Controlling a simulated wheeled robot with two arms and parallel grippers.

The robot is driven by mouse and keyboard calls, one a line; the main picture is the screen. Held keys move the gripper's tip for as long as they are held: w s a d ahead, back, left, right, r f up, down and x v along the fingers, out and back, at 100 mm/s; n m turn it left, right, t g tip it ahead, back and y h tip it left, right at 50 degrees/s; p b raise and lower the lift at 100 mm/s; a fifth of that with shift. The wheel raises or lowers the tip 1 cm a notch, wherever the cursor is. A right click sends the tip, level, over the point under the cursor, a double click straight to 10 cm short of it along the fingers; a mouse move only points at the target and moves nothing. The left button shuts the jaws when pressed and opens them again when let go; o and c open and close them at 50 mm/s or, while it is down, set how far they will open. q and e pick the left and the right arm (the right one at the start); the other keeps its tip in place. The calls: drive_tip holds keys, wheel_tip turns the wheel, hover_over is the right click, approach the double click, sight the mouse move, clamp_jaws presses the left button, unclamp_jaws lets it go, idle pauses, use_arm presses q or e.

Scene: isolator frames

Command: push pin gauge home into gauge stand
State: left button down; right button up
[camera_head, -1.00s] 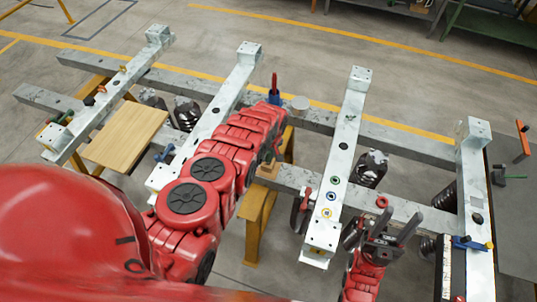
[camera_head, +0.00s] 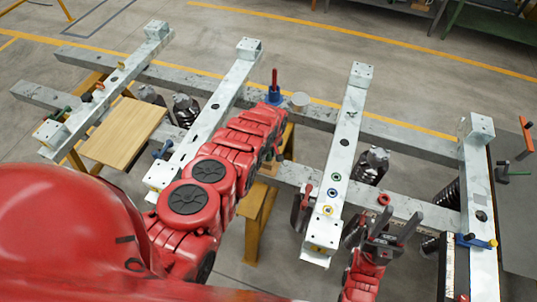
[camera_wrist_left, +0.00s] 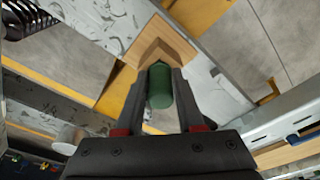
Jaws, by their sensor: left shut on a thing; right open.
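In the left wrist view, my left gripper (camera_wrist_left: 159,92) is shut on a green cylinder (camera_wrist_left: 160,88), which I take to be the pin gauge. Its far end meets or overlaps a wooden block (camera_wrist_left: 174,38), which looks like the gauge stand. I cannot tell how deep the pin sits in it. In the head view, a small part of the wooden block (camera_head: 269,168) shows beside my left arm; the arm hides the pin and most of my left gripper (camera_head: 272,150). My right gripper (camera_head: 398,226) is open and empty beside the front rail.
Pale steel crossbars (camera_head: 345,150) lie over long grey rails (camera_head: 385,132). A wooden board (camera_head: 123,133) lies at left. A red ring (camera_head: 384,198) lies near my right gripper.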

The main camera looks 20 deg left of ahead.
use_arm(q)
drive_tip(key=shift+f, duration=0.25)
drive_tip(key=shift+c, duration=2.2)
unclamp_jaws()
drive_tip(key=r+p, duration=0.9)
drive_tip(key=shift+s+d+r, duration=0.1)
drive_tip(key=shift+s+d, duration=0.25)
drive_tip(key=shift+d, duration=0.05)
wheel_tip(320, 180, up, 8)
drive_tip(key=s+p, duration=0.1)
drive_tip(key=shift+d, duration=0.45)
